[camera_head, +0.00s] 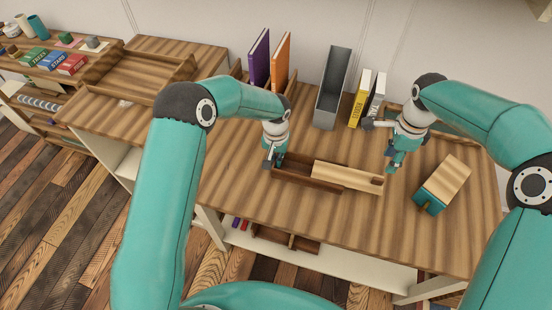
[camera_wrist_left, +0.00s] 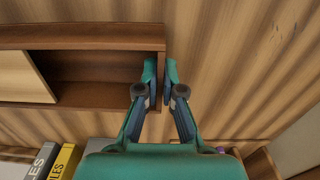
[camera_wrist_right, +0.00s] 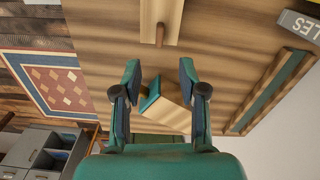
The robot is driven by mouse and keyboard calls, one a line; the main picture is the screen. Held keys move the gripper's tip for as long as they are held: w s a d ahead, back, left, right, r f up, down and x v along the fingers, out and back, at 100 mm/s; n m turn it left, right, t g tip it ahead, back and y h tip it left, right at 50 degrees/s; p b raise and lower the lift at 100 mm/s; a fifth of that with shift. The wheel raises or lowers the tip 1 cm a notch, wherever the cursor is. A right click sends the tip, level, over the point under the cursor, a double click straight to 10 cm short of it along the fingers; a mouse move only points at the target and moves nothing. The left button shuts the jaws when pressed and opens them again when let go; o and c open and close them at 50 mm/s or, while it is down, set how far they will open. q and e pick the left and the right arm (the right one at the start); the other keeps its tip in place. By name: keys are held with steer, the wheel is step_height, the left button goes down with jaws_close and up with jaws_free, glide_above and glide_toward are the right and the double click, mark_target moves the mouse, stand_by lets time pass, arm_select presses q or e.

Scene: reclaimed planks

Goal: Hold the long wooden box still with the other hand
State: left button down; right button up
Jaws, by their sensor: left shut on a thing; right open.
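The long wooden box (camera_head: 300,180) lies on the table, brown, with a pale lid (camera_head: 340,175) over its right part. Its left part is open and looks empty. A small brown piece (camera_head: 376,181) shows at the lid's right end. My left gripper (camera_head: 271,161) is shut on the box's left end wall. In the left wrist view, the fingers (camera_wrist_left: 160,88) stand on either side of that wall (camera_wrist_left: 159,62), with the lid (camera_wrist_left: 22,76) farther left. My right gripper (camera_head: 390,160) is open and empty, above and just beyond the box's right end; its fingers (camera_wrist_right: 160,85) are spread.
A pale block with a teal end (camera_head: 447,182) lies right of the box. A grey holder (camera_head: 332,90), a yellow book (camera_head: 359,98) and purple (camera_head: 259,60) and orange (camera_head: 281,60) books stand behind. The table front is clear. A side table with a tray (camera_head: 140,72) is left.

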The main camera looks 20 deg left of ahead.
steer(key=shift+c, duration=0.2)
jaws_close()
steer(key=d+m+y, duration=0.1)
steer(key=d+y, duration=0.3)
steer(key=d, duration=0.8)
steer(key=x, duration=1)
steer(key=shift+w+a+f, duration=0.1)
steer(key=shift+a+f, duration=0.15)
steer(key=shift+a, duration=0.3)
steer(key=shift+a+r, duration=0.15)
steer(key=shift+a, duration=1.65)
